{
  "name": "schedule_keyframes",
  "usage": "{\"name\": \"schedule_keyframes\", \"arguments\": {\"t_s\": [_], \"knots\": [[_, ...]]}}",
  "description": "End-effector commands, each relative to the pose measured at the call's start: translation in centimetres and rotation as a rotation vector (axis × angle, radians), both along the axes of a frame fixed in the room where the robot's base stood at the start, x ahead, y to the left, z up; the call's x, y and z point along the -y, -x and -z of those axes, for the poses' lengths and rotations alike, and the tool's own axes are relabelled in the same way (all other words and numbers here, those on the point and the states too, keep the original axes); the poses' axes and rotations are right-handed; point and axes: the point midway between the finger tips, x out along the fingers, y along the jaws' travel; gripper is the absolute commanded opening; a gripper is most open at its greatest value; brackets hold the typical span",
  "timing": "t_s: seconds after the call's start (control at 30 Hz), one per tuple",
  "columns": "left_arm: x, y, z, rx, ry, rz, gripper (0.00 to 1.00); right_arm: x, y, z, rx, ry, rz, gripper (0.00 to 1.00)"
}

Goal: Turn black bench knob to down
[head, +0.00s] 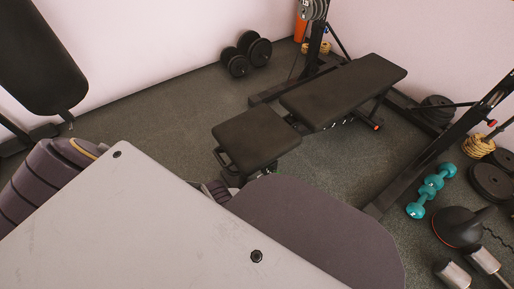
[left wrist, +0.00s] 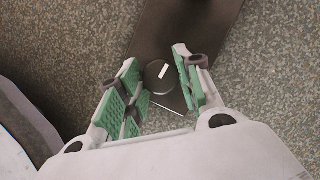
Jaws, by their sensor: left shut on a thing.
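The black knob (left wrist: 158,76) is round with a short white mark, and shows in the left wrist view against a dark part of the bench (left wrist: 185,30). The white mark points up and slightly right in that picture. My left gripper (left wrist: 160,75) has its green-padded fingers on both sides of the knob and is shut on it. In the head view the black bench (head: 345,92) stands in the middle, with its seat pad (head: 256,137) towards me. The knob cannot be made out there, and my own body hides the area below the seat. My right gripper is not in view.
Teal dumbbells (head: 432,188) and a black kettlebell (head: 458,226) lie on the floor at the right. Black dumbbells (head: 247,54) stand by the wall. A dark rack post (head: 430,155) rises right of the bench. The floor left of the bench (head: 170,125) is clear.

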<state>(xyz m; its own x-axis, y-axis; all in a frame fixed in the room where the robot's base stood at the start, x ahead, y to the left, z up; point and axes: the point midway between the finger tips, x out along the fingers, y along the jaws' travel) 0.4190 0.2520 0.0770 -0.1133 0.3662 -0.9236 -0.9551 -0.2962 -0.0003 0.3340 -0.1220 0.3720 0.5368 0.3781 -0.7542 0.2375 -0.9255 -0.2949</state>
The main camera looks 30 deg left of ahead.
Motion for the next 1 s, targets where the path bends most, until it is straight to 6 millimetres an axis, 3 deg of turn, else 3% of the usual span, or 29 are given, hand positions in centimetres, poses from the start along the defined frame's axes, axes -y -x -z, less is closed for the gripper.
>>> {"name": "schedule_keyframes", "arguments": {"t_s": [0.57,0.6,0.73,1.0], "knots": [[-0.04,0.01,0.04,0.001,0.001,-0.048,0.11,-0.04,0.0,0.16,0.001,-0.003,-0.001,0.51],[-0.03,0.01,0.04,0.001,0.001,-0.048,0.38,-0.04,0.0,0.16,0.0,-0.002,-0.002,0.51],[-0.04,0.01,0.04,0.0,0.0,-0.048,0.54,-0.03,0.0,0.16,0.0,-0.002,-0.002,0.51],[-0.03,-0.01,0.01,0.0,0.0,-0.048,0.56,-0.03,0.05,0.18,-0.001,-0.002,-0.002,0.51]]}}
